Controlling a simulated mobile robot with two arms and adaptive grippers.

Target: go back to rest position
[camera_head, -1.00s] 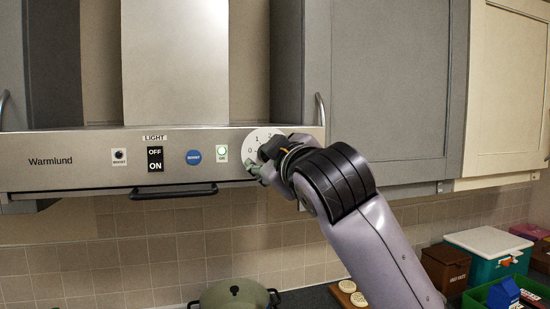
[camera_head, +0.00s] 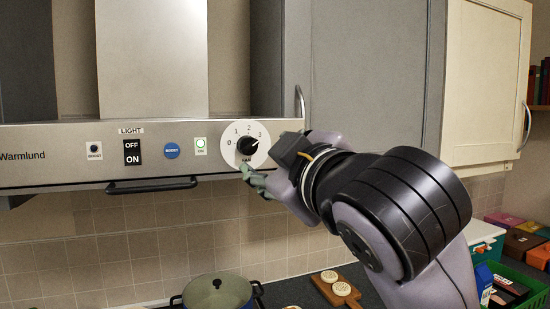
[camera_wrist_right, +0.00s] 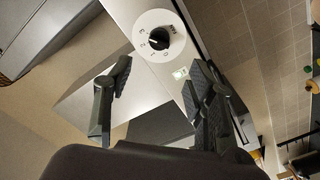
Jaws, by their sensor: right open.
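My right gripper (camera_head: 256,180) is in front of the range hood panel, just below and right of the fan knob (camera_head: 247,145). The knob is black on a white numbered dial, and its pointer is turned toward the upper right, near the 3. In the right wrist view my right gripper (camera_wrist_right: 158,105) has its two fingers spread wide with nothing between them. The knob (camera_wrist_right: 158,40) shows beyond the fingertips, apart from them. My left gripper is in neither view.
The hood panel (camera_head: 60,170) also carries a light switch (camera_head: 132,152) and a blue boost button (camera_head: 171,151). A lidded pot (camera_head: 217,292), a board with round pieces (camera_head: 338,288) and a green crate (camera_head: 535,297) stand below. Grey cabinets hang behind my arm.

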